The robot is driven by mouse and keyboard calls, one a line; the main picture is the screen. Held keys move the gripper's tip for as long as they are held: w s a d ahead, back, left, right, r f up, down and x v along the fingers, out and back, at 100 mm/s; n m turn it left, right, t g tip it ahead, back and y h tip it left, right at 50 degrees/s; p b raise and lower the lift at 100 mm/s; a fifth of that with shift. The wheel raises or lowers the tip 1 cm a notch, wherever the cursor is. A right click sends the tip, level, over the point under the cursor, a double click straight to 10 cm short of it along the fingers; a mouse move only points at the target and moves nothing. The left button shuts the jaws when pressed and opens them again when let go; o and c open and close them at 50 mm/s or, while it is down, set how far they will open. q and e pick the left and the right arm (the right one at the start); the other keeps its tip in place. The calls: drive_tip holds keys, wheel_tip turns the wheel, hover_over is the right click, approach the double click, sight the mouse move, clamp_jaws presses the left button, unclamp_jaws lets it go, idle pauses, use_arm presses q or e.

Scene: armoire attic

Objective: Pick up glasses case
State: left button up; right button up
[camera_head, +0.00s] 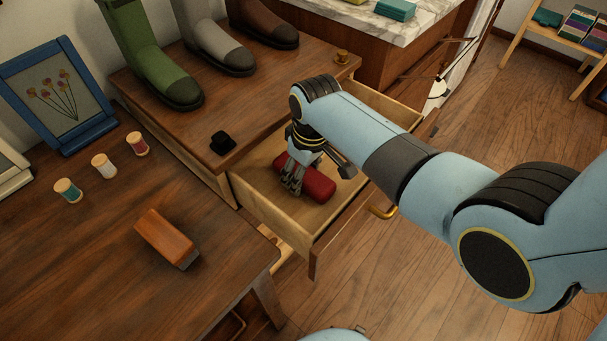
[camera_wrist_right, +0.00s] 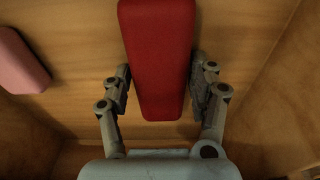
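The glasses case is a red, rounded, elongated case (camera_head: 305,183) lying in the open wooden drawer (camera_head: 262,202). In the right wrist view the case (camera_wrist_right: 160,55) runs down from the top edge, between the two fingers. My right gripper (camera_head: 292,180) reaches down into the drawer at the left part of the case. In the right wrist view the right gripper (camera_wrist_right: 161,88) has one finger close along each side of the case; whether they press on it cannot be told. My left gripper is not in view.
A pink block (camera_wrist_right: 22,62) lies beside the case in the right wrist view. The drawer walls stand close around. A black item (camera_head: 222,143) and several boots stand on the dresser top. An orange-brown block (camera_head: 167,238) and thread spools (camera_head: 103,165) are on the left table.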

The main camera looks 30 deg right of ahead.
drive_tip(key=c, duration=0.8)
drive_tip(key=shift+r, duration=0.15)
